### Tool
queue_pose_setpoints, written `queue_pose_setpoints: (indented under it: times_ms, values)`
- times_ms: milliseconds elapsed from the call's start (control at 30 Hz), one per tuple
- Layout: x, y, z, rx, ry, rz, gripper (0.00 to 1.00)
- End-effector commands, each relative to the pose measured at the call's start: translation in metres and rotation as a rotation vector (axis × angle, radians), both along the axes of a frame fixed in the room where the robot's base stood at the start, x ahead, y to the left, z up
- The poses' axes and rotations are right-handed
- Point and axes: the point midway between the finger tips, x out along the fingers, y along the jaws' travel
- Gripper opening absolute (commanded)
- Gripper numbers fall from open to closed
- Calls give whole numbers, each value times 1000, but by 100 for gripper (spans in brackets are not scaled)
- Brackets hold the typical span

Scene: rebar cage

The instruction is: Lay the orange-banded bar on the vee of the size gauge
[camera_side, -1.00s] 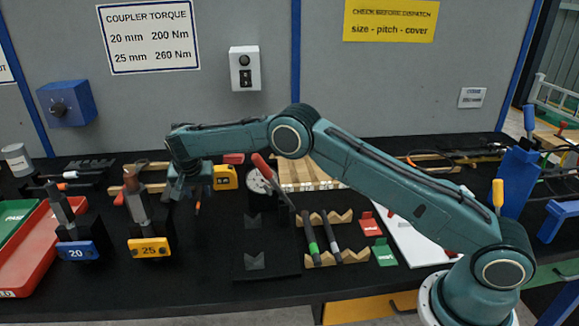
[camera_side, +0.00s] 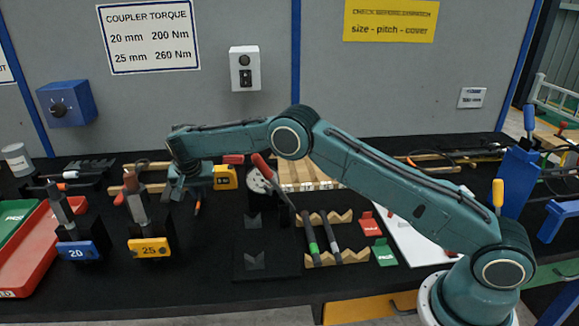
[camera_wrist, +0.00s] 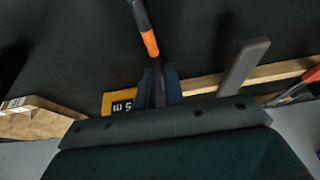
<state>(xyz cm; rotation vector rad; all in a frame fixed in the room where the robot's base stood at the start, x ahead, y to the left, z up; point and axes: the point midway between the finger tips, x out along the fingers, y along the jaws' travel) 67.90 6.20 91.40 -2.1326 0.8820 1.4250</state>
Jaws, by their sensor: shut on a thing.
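The orange-banded bar is dark with an orange band (camera_wrist: 150,43). In the wrist view it runs from the top edge down between my gripper's fingers (camera_wrist: 158,85), which are shut on it. In the side view my gripper (camera_side: 190,192) hangs over the bench to the right of the 25 block, and a small orange spot (camera_side: 197,208) shows just below it; most of the bar is hidden or too dark there. A black plate with grey vees (camera_side: 254,262), which looks like the size gauge, lies to the right of my gripper. The bar is apart from these vees.
Two bars, green-banded (camera_side: 313,248) and white-banded (camera_side: 335,253), lie across notched wooden rests (camera_side: 340,258). A dial with a red handle (camera_side: 262,178) stands behind the plate. The 25 block (camera_side: 150,247), 20 block (camera_side: 78,250) and red tray (camera_side: 30,260) are left. Bench between block and plate is clear.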

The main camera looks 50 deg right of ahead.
Motion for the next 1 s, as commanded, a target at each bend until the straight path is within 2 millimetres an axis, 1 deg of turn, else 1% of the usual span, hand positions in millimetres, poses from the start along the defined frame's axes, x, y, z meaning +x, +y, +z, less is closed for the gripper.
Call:
queue_pose_setpoints:
  times_ms: [167, 367, 467, 767, 1000]
  values:
    - [0, 0, 3, 0, -2, -1, 0]
    - [1, 0, 16, 0, -4, -1, 0]
    - [1, 0, 28, 1, -4, -1, 0]
    - [1, 0, 77, 1, -6, -1, 0]
    - [1, 0, 93, -2, -2, -1, 0]
